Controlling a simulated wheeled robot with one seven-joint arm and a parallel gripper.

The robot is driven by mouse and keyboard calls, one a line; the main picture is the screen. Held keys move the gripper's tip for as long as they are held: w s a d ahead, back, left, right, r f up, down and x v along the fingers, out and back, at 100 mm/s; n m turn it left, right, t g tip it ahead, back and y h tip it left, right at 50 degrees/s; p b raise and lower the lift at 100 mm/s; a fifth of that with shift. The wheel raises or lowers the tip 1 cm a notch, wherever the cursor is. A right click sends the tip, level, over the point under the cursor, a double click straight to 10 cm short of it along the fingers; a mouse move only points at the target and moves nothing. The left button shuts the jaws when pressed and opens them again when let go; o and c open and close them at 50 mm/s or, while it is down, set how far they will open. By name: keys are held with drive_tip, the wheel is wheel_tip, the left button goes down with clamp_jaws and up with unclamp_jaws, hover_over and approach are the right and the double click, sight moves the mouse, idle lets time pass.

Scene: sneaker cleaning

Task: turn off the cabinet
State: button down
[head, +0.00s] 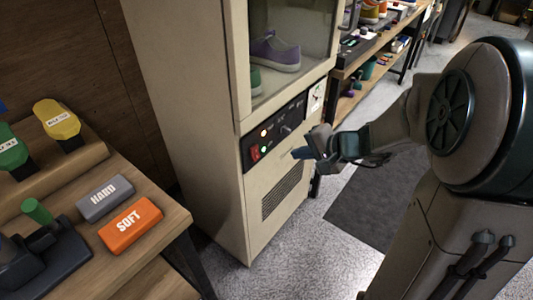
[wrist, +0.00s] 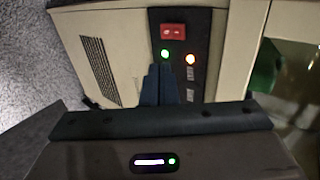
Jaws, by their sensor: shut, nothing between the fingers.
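The beige cabinet (head: 215,110) stands in the middle of the head view, with a black control panel (head: 275,132) below its glass window. A red rocker switch (head: 255,153) sits at the panel's lower left; it also shows in the wrist view (wrist: 173,31). My gripper (head: 300,153) is shut and empty, in front of the panel and to the right of the switch. In the wrist view its blue fingers (wrist: 160,75) point toward the panel, with the tips just below the green light.
A purple sneaker (head: 275,52) stands behind the cabinet glass. A wooden table at the left holds a grey HARD block (head: 105,198) and an orange SOFT block (head: 131,224). A shelf (head: 365,50) stands beyond the cabinet. A dark mat (head: 375,205) lies on the open floor.

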sight(258, 156)
drive_tip(key=x, duration=0.6)
drive_tip(key=b+x, duration=0.1)
drive_tip(key=x, duration=0.6)
drive_tip(key=shift+w+a+r, duration=0.15)
drive_tip(key=shift+r, duration=0.25)
drive_tip(key=shift+w+a+f, duration=0.2)
drive_tip(key=shift+w+a, duration=0.1)
drive_tip(key=shift+a, duration=0.05)
drive_tip(key=shift+b, duration=0.35)
